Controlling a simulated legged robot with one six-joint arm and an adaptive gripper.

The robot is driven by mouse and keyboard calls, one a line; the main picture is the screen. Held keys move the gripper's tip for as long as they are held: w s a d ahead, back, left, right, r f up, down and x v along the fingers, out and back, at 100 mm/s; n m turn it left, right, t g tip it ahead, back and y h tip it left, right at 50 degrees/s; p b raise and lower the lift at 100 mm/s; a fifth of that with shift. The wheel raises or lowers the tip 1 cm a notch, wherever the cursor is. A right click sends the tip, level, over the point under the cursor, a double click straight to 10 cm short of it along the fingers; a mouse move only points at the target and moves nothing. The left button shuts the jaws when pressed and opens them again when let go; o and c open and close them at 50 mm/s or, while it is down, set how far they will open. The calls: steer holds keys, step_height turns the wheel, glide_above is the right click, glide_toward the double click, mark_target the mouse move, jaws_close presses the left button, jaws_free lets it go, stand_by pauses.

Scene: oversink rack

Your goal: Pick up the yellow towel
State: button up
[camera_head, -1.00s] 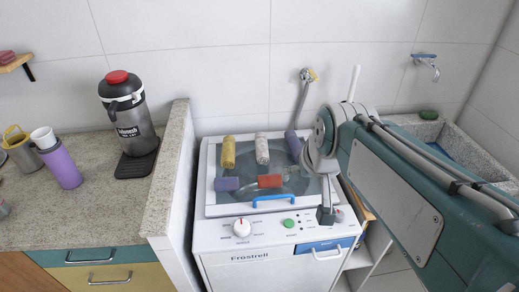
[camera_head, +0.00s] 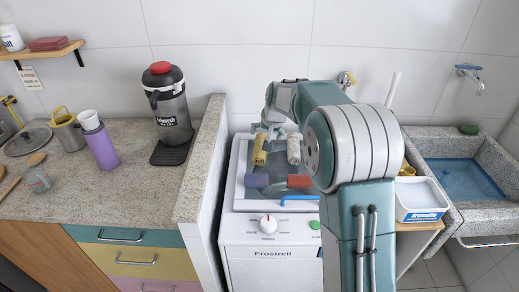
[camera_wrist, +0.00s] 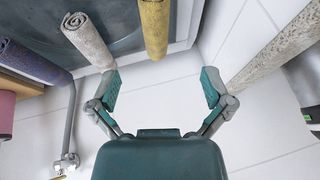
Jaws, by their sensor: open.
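The yellow towel (camera_head: 259,150) is a small roll lying on the glass lid of the white Frostrell machine (camera_head: 265,227). My gripper (camera_head: 270,130) is at the lid's far edge, close to the towel's far end. In the wrist view the yellow towel (camera_wrist: 154,28) shows its rolled end at the top, beyond my open gripper (camera_wrist: 162,88) and a little left of its middle. The fingers hold nothing. I cannot tell the exact gap between fingertips and towel.
A beige-grey rolled towel (camera_head: 293,149) lies beside the yellow one. A purple roll (camera_head: 257,181) and a red roll (camera_head: 299,182) lie nearer the front. A granite side wall (camera_head: 205,165) borders the machine at left. A tap pipe (camera_wrist: 70,130) stands against the tiles.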

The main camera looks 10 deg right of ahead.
glide_toward(260, 149)
steer(key=shift+x, duration=1.05)
steer(key=x, duration=1)
steer(key=shift+w+d+f, duration=0.1)
steer(key=shift+w+f, duration=0.05)
steer(key=shift+f, duration=0.15)
steer(key=c, duration=1)
